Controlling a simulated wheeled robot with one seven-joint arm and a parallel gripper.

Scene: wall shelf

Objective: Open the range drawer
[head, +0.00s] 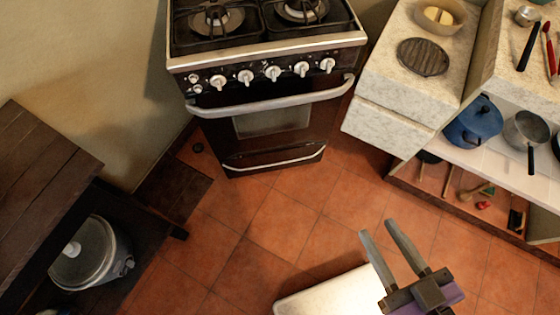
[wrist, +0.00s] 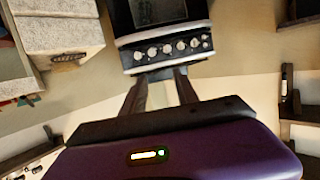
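The range (head: 270,75) stands against the wall at the top middle of the head view, with a row of white knobs and a long pale oven door handle (head: 270,106). The range drawer (head: 272,158) is the dark panel at its foot, with a light bar along it; it looks shut. My gripper (head: 378,229) is at the lower right, well apart from the range, with its two fingers spread and nothing between them. In the wrist view, the range's knob panel (wrist: 170,49) shows beyond the fingers; I cannot make out the drawer there.
A white counter (head: 395,115) stands right of the range, with a lower shelf holding a blue pot (head: 474,122) and a saucepan (head: 524,129). A dark wooden bench (head: 45,180) with a lidded pot (head: 85,252) is at left. The tiled floor (head: 265,225) before the range is clear.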

